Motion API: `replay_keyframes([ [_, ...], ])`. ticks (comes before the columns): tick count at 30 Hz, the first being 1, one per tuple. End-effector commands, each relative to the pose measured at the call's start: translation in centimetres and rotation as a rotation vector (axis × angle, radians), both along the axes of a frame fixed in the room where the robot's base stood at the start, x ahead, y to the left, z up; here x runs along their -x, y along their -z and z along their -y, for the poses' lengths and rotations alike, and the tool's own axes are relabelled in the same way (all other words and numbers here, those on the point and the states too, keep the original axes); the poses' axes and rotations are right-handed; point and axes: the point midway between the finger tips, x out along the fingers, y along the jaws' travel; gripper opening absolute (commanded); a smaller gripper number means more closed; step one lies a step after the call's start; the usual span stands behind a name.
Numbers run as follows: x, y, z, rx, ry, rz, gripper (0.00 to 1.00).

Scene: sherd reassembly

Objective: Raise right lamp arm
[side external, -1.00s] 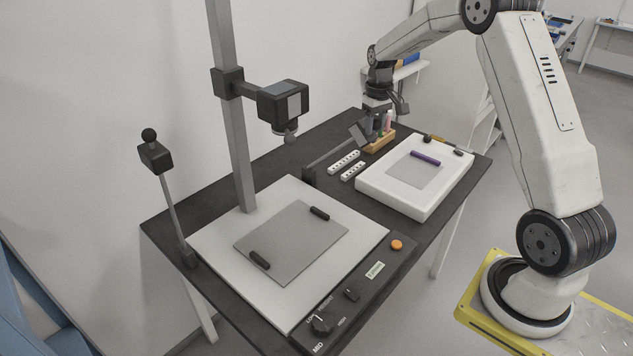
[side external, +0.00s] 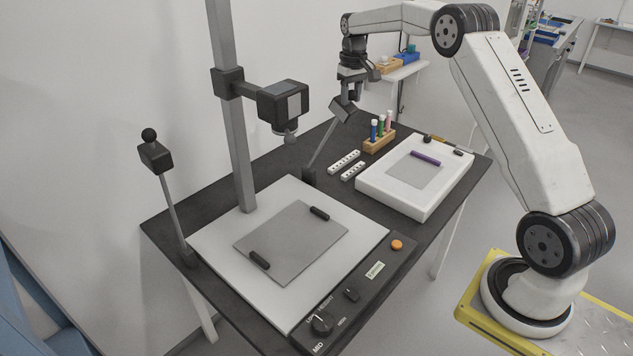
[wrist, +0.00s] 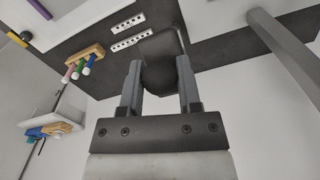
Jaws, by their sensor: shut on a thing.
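The right lamp arm (side external: 322,146) is a thin rod rising from a dark base (side external: 309,177) at the table's back edge, with a dark box-shaped lamp head (side external: 343,109) at its top. It stands steeply, leaning right. My gripper (side external: 352,95) is just above the head. In the wrist view my gripper (wrist: 160,78) is shut on the lamp's dark round knob (wrist: 160,72), with a finger on each side. The fingers hide part of the knob. The left lamp (side external: 172,190) stands upright at the table's left end, with its own head and ball knob.
A camera (side external: 283,103) on a grey column (side external: 232,120) stands left of the right lamp, over a white copy board (side external: 215,235). A wooden rack (side external: 380,143) with coloured tubes, two white strips and a light box (side external: 375,188) lie to the right.

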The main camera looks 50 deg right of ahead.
Motion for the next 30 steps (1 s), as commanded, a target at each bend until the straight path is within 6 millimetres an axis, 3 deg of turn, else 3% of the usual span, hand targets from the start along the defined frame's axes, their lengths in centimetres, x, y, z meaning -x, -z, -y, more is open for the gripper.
replay_keyframes([
  [12, -2.4, -1.3, 0.0, 0.005, 0.0, 0.008, 0.0],
  [24, -2.6, -1.5, -0.1, 0.005, 0.0, 0.009, 0.0],
  [25, -2.6, -1.6, -0.1, 0.004, 0.0, 0.009, 0.52],
  [27, -2.5, -1.5, -0.1, 0.003, 0.0, 0.008, 0.74],
  [30, -2.5, -1.4, -0.1, 0.003, 0.0, 0.006, 0.78],
])
